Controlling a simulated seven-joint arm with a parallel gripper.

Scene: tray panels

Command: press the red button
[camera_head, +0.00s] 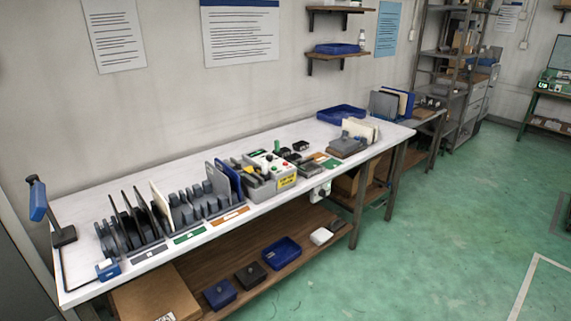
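A grey control box with a white top panel (258,158) stands on the white workbench, near the middle of its length. Small red and green buttons sit on the panel. A red button (286,164) shows toward the panel's right side; the buttons are too small to make out in detail. A yellow label (287,182) is on the box's front. My gripper is not in view, so its state does not show.
Left of the box, racks hold upright panels (160,199) close by. Dark small parts (300,146) and a grey fixture (347,146) lie to its right. A blue tray (341,113) is at the back right. A blue-headed stand (39,200) is at far left. Green floor (450,220) is open in front.

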